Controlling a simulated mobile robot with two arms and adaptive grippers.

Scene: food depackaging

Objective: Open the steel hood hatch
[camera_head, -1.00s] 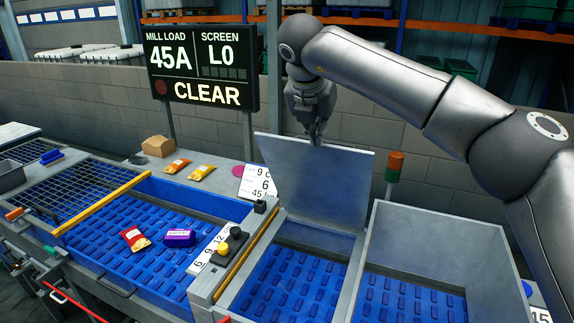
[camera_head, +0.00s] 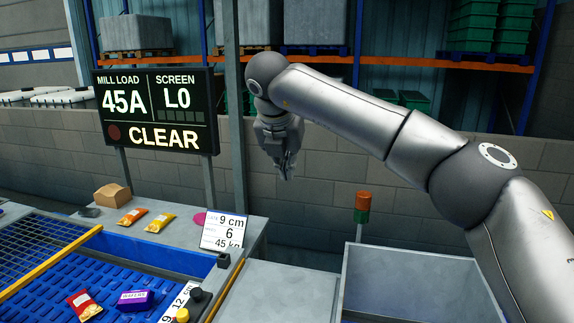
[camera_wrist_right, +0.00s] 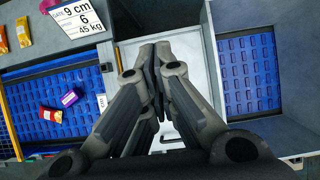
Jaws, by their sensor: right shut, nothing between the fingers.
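The steel hood hatch (camera_head: 285,292) is a flat grey panel between the blue belt on the left and the open steel bin on the right. It lies down flat over its opening, with its front part cut off by the head view's lower edge. In the right wrist view the hatch (camera_wrist_right: 190,75) is a pale panel with a dark handle (camera_wrist_right: 172,143) near its lower edge. My right gripper (camera_head: 287,174) is shut and empty, above and apart from the hatch. Its fingers (camera_wrist_right: 157,60) hide the middle of the panel. My left gripper is not in view.
The steel-walled bin (camera_head: 405,280) stands right of the hatch, with a red-green beacon (camera_head: 362,207) behind it. A yellow bar and knobs (camera_head: 196,294) lie to the left. Packets lie on the belt and ledge. A display (camera_head: 155,110) and post stand behind.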

